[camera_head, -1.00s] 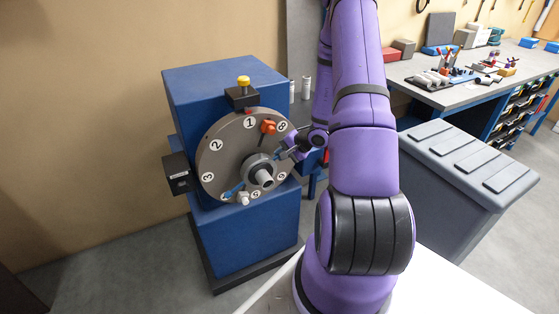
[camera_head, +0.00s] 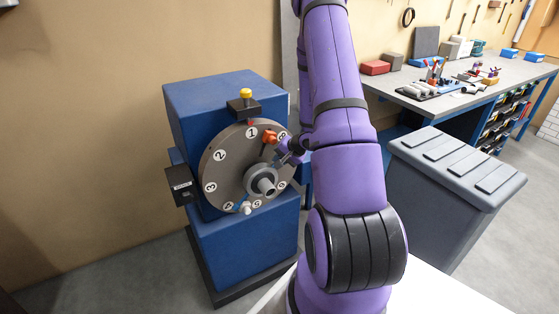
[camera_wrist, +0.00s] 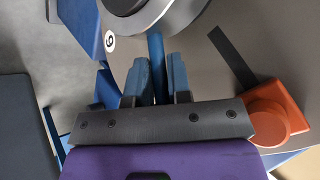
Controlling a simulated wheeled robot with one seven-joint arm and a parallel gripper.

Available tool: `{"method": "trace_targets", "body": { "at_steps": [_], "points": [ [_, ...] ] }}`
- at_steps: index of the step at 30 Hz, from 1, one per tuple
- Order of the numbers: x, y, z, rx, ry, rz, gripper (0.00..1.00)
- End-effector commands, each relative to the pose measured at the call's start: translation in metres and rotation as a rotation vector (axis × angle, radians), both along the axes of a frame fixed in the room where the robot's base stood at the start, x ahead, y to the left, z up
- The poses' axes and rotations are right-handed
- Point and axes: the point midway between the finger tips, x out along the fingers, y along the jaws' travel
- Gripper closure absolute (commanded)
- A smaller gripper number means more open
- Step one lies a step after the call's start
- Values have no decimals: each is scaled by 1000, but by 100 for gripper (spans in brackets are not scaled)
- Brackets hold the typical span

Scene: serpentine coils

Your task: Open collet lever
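The blue machine (camera_head: 222,104) carries a round grey numbered plate (camera_head: 228,165) with a grey hub (camera_head: 262,180) in its middle. In the wrist view a narrow blue bar, apparently the collet lever (camera_wrist: 156,52), runs from the hub (camera_wrist: 140,14) toward my gripper. My gripper (camera_wrist: 160,66) is at the right of the plate, and it also shows in the head view (camera_head: 286,152). Its two fingers are parted, one on each side of the bar; firm contact is not visible. In the head view my gripper partly hides this area.
An orange knob (camera_wrist: 270,122) is close beside my gripper; it also shows in the head view (camera_head: 270,138). A small blue lever (camera_head: 240,208) is at the plate's lower left. A grey bin (camera_head: 455,185) and a workbench (camera_head: 470,85) stand to the right.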

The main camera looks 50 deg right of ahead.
Motion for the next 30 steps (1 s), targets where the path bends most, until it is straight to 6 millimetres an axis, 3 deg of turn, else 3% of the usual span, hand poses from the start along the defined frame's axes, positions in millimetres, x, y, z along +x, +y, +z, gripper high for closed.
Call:
{"method": "trace_targets", "body": {
  "at_steps": [1, 3, 14, 30],
  "points": [
    [0, 0, 0, 1, 0, 1, 69],
    [0, 0, 0, 1, 0, 1, 60],
    [-4, -1, 5, -1, 0, 0, 60],
    [-60, -12, 71, -2, -2, 1, 60]
  ]
}}
